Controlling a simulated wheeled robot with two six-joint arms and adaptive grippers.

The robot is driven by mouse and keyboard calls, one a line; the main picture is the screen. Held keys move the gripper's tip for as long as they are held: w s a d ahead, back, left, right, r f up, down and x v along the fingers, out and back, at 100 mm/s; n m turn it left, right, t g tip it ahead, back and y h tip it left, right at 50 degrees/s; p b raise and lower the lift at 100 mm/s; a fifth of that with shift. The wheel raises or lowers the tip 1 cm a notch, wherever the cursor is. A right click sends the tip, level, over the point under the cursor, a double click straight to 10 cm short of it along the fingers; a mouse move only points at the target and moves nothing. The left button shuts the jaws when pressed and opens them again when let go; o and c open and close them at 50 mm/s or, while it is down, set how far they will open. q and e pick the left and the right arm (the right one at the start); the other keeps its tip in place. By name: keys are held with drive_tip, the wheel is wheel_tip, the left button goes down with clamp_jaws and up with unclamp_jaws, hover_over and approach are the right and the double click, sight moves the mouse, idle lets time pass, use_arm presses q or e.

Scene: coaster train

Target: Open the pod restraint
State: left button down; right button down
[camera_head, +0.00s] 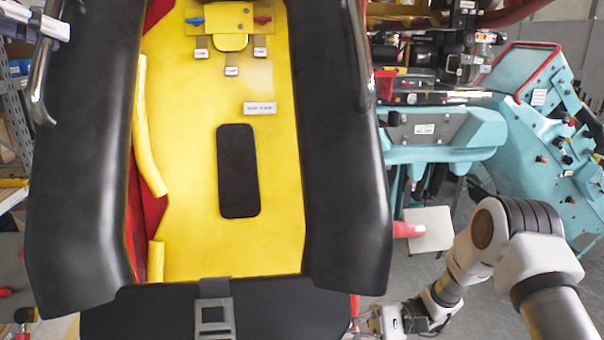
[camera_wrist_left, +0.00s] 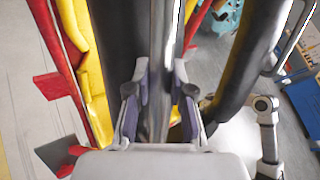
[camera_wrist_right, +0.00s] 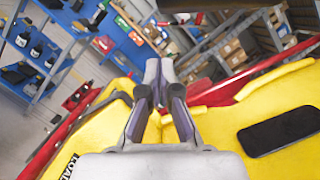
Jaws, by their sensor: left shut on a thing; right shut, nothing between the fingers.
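The pod restraint has two long black pads, left (camera_head: 85,150) and right (camera_head: 345,150), flanking a yellow seat shell (camera_head: 190,240) in the head view. A chrome bar (camera_head: 45,70) runs along the left pad's outer side. My left gripper (camera_head: 58,30) is at the upper left, by this bar; in the left wrist view the gripper (camera_wrist_left: 160,78) is shut around the chrome bar (camera_wrist_left: 161,40). My right gripper (camera_wrist_right: 159,78) is shut and empty in front of the yellow shell (camera_wrist_right: 225,125). Its fingertips are not clear in the head view.
A second chrome bar (camera_head: 360,50) is beside the right pad. A belt buckle (camera_head: 214,318) lies at the bottom centre. A teal machine (camera_head: 545,110) stands at the right. Blue shelves (camera_wrist_right: 45,50) show in the right wrist view. Grey floor is open at the right.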

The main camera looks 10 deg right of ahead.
drive_tip(key=shift+s+a+r, duration=0.6)
drive_tip(key=shift+s+r, duration=0.15)
drive_tip(key=shift+s, duration=0.1)
drive_tip(key=shift+s+a+r, duration=0.6)
drive_tip(key=shift+s+r, duration=0.15)
drive_tip(key=shift+s, duration=0.1)
use_arm(q)
drive_tip(key=shift+s+d+f, duration=0.1)
drive_tip(key=shift+s+f, duration=0.05)
drive_tip(key=shift+f, duration=0.05)
use_arm(e)
drive_tip(key=shift+m, duration=0.3)
drive_tip(key=s+r, duration=0.3)
drive_tip(key=shift+s+r, duration=0.25)
drive_tip(key=shift+r, duration=0.1)
use_arm(q)
drive_tip(key=shift+s, duration=0.1)
use_arm(e)
drive_tip(key=shift+s, duration=0.2)
use_arm(q)
drive_tip(key=c, duration=1)
unclamp_jaws()
drive_tip(key=shift+r, duration=0.2)
use_arm(e)
drive_tip(key=shift+w, duration=0.1)
